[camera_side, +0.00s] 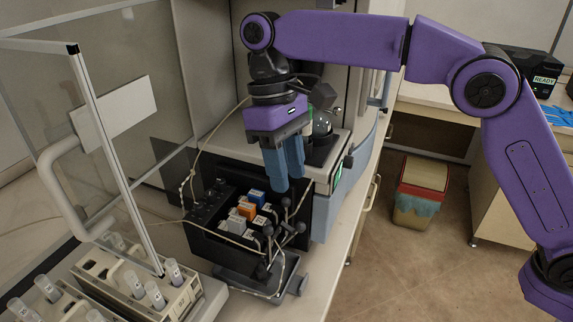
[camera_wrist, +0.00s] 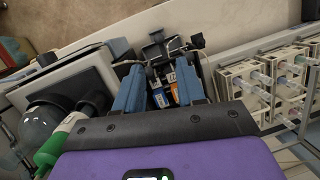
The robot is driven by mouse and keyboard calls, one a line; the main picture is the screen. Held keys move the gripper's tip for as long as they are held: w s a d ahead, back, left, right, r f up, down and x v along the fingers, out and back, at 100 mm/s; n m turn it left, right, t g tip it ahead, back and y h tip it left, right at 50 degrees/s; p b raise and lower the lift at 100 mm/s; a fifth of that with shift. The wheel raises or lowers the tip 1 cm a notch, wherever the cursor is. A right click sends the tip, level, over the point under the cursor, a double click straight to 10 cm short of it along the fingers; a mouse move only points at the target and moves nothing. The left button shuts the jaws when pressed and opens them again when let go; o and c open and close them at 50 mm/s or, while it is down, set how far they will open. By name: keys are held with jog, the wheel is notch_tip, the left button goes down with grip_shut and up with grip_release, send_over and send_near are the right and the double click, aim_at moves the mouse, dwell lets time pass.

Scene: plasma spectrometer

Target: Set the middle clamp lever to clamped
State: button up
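A black box (camera_side: 312,205) holds small blue, orange and white blocks. Small dark clamp levers with round knobs stand along its right front side. One knob (camera_side: 286,202) is near my fingers, another (camera_side: 300,227) is at the front right, and a third (camera_side: 268,231) is further left. They are small and overlapping, so I cannot tell which is the middle one or how each is set. My gripper (camera_side: 289,184) points down above the back right part of the box, with its blue fingers apart and nothing between them. In the wrist view, the box (camera_wrist: 157,54) shows beyond the open fingers (camera_wrist: 158,92).
A glass-paned frame (camera_side: 100,140) with a grey handle stands at the left. Racks of capped tubes (camera_side: 150,295) stand at the front left. A spectrometer body (camera_side: 335,185) with a glass vessel stands behind the box. The bench edge is close on the right.

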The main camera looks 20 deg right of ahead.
jog(key=c, duration=0.4)
jog(key=shift+s, duration=0.25)
grip_shut()
jog(key=s+d+f+n+t+y, duration=0.35)
jog(key=s+n+t, duration=0.45)
jog(key=n, duration=0.8)
jog(key=s+d+f+n+t+y, duration=0.2)
jog(key=s+d+f+n+t, duration=0.3)
jog(key=s+n, duration=0.75)
jog(key=w+a+f+n+t, duration=0.1)
jog(key=w+a+n, duration=0.2)
jog(key=w, duration=1)
jog(key=shift+w+a+f, duration=0.2)
jog(key=shift+w+a, duration=0.15)
jog(key=shift+a, duration=1.05)
